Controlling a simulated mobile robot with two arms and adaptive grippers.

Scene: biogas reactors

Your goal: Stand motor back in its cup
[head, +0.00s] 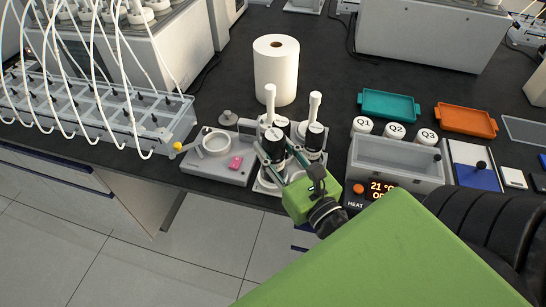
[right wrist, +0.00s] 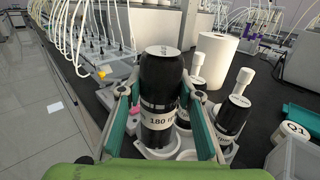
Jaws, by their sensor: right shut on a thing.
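My right gripper (head: 284,166) is shut on a black motor (head: 273,143). In the right wrist view the motor (right wrist: 160,85) stands upright between the two fingers, with a white label reading "180 r…" and a pale disc on top. Below it is a light grey holder (right wrist: 188,156) with round cups. The motor's lower end is over the front cup; I cannot tell whether it is seated. Two more black motors with white stems, a right one (head: 314,138) and a rear one (right wrist: 196,82), stand in the holder. My left gripper is not in view.
Left of the holder is a grey base (head: 205,166) with a white ring and a pink object. A paper roll (head: 276,70) stands behind. A heater box (head: 395,165), lids, and teal (head: 389,105) and orange (head: 466,120) trays are to the right. The bench's front edge is close.

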